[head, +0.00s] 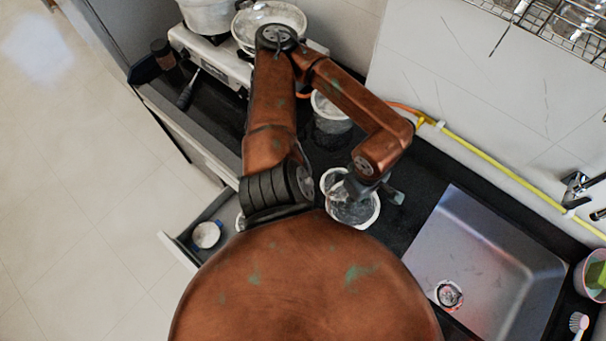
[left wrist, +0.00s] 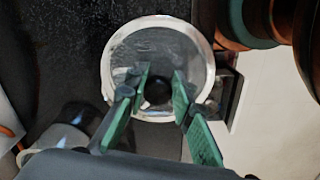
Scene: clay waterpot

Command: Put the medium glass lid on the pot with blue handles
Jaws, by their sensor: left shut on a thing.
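A round glass lid (left wrist: 150,48) with a pale rim and a dark knob (left wrist: 157,92) fills the middle of the left wrist view. My left gripper (left wrist: 161,84) has its green-padded fingers on both sides of the knob and is shut on it. In the head view the gripper (head: 371,191) is over a pale-rimmed round thing (head: 352,214) on the dark counter, which looks like this lid. I cannot tell whether the lid rests on something or is lifted. No blue handles can be made out. My right gripper is out of view.
A stove (head: 215,62) at the back left bears a pot (head: 207,15) and a round pan (head: 270,18). A pale-rimmed container (head: 330,108) stands behind my arm. The sink (head: 480,262) is at the right. An open drawer (head: 185,245) holds a small white round thing (head: 206,235).

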